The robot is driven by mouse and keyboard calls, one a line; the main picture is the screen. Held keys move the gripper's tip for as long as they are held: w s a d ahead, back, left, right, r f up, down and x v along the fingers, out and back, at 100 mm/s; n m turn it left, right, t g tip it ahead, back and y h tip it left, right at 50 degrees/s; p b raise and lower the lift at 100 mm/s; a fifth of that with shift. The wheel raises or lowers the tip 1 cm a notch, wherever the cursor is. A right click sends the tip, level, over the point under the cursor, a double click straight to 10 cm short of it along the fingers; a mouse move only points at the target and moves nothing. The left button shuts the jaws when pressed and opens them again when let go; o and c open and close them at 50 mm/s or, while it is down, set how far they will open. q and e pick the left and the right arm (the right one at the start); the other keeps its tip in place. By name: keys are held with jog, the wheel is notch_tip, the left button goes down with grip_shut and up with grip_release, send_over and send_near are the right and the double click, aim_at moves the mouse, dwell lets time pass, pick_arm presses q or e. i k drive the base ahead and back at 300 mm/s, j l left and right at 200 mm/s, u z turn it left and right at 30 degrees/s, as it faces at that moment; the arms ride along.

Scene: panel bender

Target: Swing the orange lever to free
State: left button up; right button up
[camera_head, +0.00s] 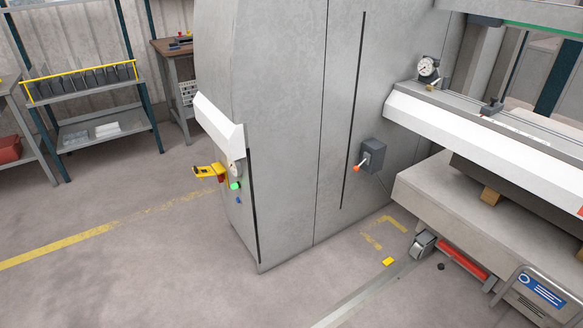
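The orange lever (361,166) is a short handle with an orange knob at its end. It sticks out to the lower left from a small dark grey box (373,154) on the front of the grey machine cabinet (285,120), near its right edge. No label for the lever's positions can be read at this size. Neither of my grippers shows in the head view.
A control panel with a green button (235,186) and a yellow bracket (208,171) juts from the cabinet's left corner. A wheeled cart (440,198) stands right of the lever, below the white machine beam (480,135).

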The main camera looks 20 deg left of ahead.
aim_at(356, 169)
jog(key=u, duration=0.2)
jog(key=i+l+u, duration=0.15)
jog(key=i, duration=0.9)
jog(key=j, duration=0.1)
